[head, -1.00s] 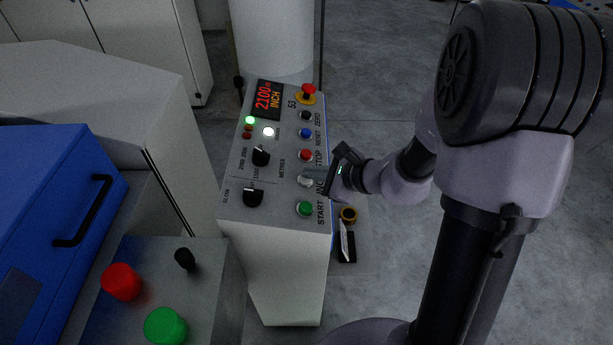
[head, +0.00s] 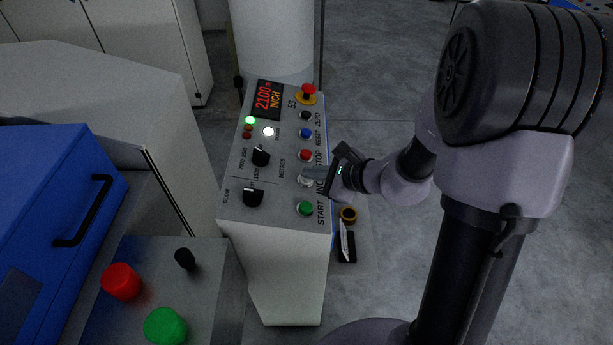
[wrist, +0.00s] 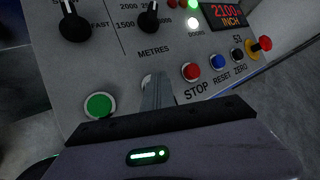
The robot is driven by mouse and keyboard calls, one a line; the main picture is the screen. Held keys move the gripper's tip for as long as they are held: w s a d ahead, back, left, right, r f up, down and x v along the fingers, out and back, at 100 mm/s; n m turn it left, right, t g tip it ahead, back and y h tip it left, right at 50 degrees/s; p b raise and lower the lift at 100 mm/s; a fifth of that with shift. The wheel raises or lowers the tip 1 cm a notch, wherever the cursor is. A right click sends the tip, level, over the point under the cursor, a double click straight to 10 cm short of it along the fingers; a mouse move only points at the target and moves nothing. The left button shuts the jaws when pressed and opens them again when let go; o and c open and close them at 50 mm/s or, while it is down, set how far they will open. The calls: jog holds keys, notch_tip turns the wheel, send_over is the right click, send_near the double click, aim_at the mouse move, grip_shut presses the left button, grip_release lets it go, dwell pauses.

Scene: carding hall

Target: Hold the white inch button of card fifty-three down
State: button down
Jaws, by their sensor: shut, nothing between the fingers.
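The control panel of card 53 (head: 231,199) stands in the middle of the head view, its display (head: 268,100) reading 2100 and INCH. The white inch button (head: 304,181) sits between the red stop button (head: 305,155) and the green start button (head: 304,209). My gripper (head: 308,173) is shut and empty, its fingertips at the white button. In the wrist view the closed fingers (wrist: 157,82) cover most of the white button (wrist: 146,80), with only its edge showing. A white lamp (head: 268,132) and a green lamp (head: 250,120) are lit.
A blue reset button (head: 305,133), a black zero button (head: 305,115) and a red emergency knob (head: 308,91) line the same edge. Two black selector knobs (head: 261,156) are left of them. A nearer panel with red and green buttons (head: 122,281) stands front left.

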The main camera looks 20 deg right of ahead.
aim_at(319, 187)
dwell(0.3)
jog(key=shift+d+r+p, duration=0.25)
jog(key=shift+r+p, duration=0.4)
jog(key=shift+r, duration=0.25)
jog(key=r+p, duration=0.2)
jog(key=d+r+p, duration=0.1)
jog(key=r, duration=0.1)
jog(key=shift+s+d+r+p, duration=0.1)
jog(key=shift+s+r+p, duration=0.1)
jog(key=shift+r+p, duration=0.2)
